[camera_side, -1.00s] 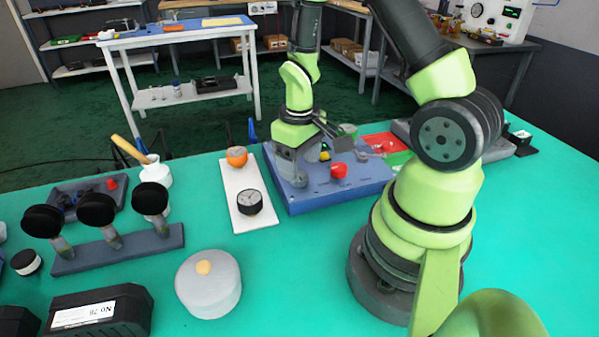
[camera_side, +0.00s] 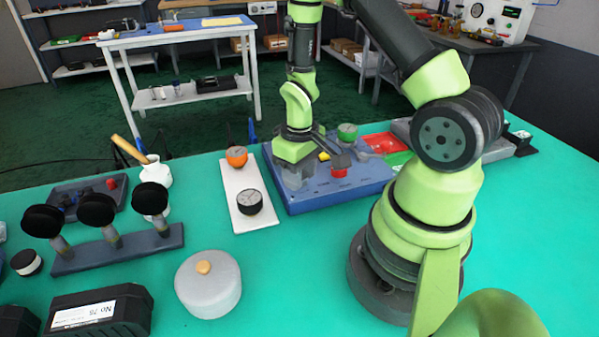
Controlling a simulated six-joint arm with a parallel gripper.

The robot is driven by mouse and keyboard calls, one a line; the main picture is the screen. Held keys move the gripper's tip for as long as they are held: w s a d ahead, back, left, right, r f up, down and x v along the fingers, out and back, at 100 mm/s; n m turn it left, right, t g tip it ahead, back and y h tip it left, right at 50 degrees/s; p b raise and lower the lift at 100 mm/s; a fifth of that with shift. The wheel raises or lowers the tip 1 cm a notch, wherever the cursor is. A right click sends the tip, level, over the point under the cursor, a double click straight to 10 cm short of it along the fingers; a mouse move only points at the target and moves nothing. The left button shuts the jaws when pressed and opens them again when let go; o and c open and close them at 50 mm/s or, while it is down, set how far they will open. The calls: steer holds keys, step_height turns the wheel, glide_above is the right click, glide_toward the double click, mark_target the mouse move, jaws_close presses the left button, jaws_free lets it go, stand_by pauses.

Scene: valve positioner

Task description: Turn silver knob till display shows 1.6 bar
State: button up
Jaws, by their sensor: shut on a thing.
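The blue panel (camera_side: 325,200) lies on the teal table in the middle of the view. My gripper (camera_side: 293,178) points down at the panel's left part and is shut on a grey thing low on the panel, which appears to be the silver knob. The fingers and the gripper body hide most of that knob, so its angle cannot be read. A red knob (camera_side: 339,166) stands to the right of my gripper, and a green knob (camera_side: 347,132) stands farther back. A small yellow part (camera_side: 323,156) lies between. No readable pressure display shows on the panel.
A grey round lidded container (camera_side: 208,285) stands in front. A red tray (camera_side: 383,143) lies behind right.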

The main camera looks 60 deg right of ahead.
steer(key=m, duration=0.5)
steer(key=shift+m, duration=0.3)
steer(key=m, duration=0.4)
steer(key=shift+m, duration=0.4)
stand_by(0.4)
steer(key=o, duration=0.9)
step_height(320, 180, up, 10)
